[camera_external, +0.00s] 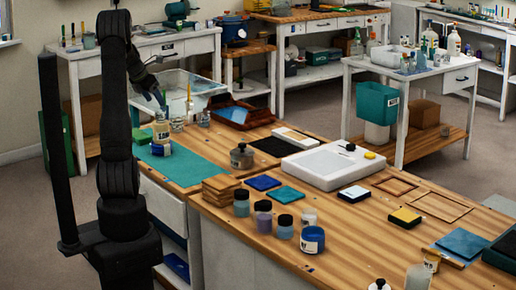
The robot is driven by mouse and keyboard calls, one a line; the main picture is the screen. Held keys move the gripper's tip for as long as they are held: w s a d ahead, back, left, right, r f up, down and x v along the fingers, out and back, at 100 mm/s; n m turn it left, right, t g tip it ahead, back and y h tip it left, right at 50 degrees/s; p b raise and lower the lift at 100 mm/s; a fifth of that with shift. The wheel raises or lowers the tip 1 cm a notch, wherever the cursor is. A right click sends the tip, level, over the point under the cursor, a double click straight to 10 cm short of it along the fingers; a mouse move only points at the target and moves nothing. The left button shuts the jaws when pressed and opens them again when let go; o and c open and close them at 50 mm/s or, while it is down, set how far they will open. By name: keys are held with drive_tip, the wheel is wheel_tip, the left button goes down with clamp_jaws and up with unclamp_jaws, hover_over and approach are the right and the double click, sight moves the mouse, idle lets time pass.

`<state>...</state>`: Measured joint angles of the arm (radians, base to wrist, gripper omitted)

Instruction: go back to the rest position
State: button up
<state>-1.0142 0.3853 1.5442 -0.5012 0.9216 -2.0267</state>
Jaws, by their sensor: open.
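My gripper (159,101) is at the left of the external view, at the end of my black arm, over the far left part of the wooden workbench (345,218). It is open, and I see nothing held in it. It points down just above a bottle with a pale yellow label (161,131); the view does not show whether they touch. The bottle stands upright on a teal mat (196,169). My arm hides part of the mat's left side.
Close by are a blue-labelled jar (161,149), clear cups (177,124), a clear tub (205,90) and a wooden tray (238,114). A grey metal pot (242,156), stacked wood blocks (220,189) and several jars stand nearer. A white box (320,165) lies mid-bench.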

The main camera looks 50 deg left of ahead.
sight(162, 111)
drive_tip(key=x, duration=0.7)
drive_tip(key=shift+f, duration=0.15)
drive_tip(key=shift+w+f, duration=0.1)
drive_tip(key=shift+w, duration=0.1)
wheel_tip(162, 111, up, 4)
drive_tip(key=shift+f, duration=0.1)
drive_tip(key=w+d+r, duration=0.3)
drive_tip(key=d+r, duration=0.4)
drive_tip(key=d, duration=0.4)
drive_tip(key=w+d+f+m+h, duration=0.1)
drive_tip(key=w+d+m, duration=0.1)
drive_tip(key=w+d, duration=0.75)
drive_tip(key=w+d+f+m+h, duration=0.1)
drive_tip(key=w+d+m, duration=0.35)
drive_tip(key=d, duration=0.75)
drive_tip(key=w+d+f+m+h, duration=0.1)
drive_tip(key=w+d, duration=0.2)
drive_tip(key=d, duration=1)
drive_tip(key=w+d+f+m+g+h, duration=0.1)
drive_tip(key=w+d+f+m, duration=0.1)
drive_tip(key=d, duration=1.2)
drive_tip(key=shift+w+f+h, duration=0.3)
drive_tip(key=shift+w, duration=0.2)
